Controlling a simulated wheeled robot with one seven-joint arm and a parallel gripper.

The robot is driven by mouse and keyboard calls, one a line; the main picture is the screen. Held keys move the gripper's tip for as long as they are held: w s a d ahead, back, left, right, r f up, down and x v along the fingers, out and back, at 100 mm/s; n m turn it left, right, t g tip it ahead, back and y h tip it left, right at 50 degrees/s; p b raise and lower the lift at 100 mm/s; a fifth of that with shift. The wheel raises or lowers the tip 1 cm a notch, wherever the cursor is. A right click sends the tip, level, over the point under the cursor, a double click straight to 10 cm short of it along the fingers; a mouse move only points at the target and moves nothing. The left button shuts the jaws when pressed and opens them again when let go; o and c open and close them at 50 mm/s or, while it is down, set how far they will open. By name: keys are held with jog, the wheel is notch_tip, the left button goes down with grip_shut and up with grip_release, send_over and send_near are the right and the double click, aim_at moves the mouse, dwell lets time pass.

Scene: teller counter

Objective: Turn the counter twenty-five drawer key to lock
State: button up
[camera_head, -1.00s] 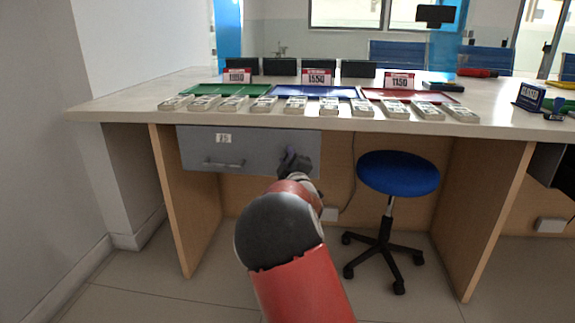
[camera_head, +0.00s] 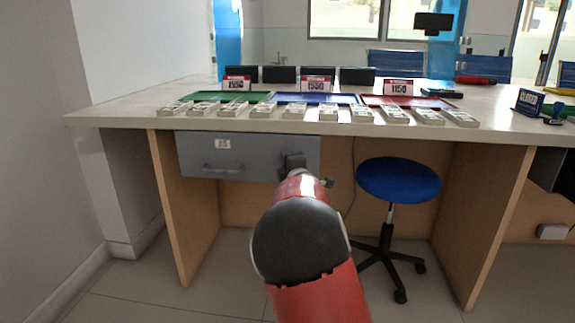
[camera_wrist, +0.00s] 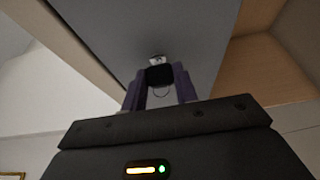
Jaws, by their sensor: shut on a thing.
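The grey drawer (camera_head: 250,165) labelled 25 (camera_head: 222,144) hangs shut under the counter's left part, with a bar handle (camera_head: 221,169) on its left. My gripper (camera_head: 293,160) is at the drawer's right side in the head view and covers the lock there. In the wrist view my gripper (camera_wrist: 159,84) is shut on the dark head of the key (camera_wrist: 158,74). A thin ring hangs below the key head. The silver lock (camera_wrist: 156,59) shows on the drawer face (camera_wrist: 160,25) just beyond the key head. How far the key is turned cannot be told.
The counter top (camera_head: 120,108) holds several banknote bundles (camera_head: 330,114), a green, a blue and a red tray, and number signs. A blue stool (camera_head: 398,180) stands right of my arm. A wooden side panel (camera_head: 172,200) is left of the drawer.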

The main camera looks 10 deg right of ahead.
jog(key=shift+a, duration=0.1)
jog(key=o, duration=1)
jog(key=s, duration=0.7)
jog(key=shift+s+d+b, duration=0.3)
jog(key=shift+s+d, duration=0.05)
jog(key=shift+s, duration=0.05)
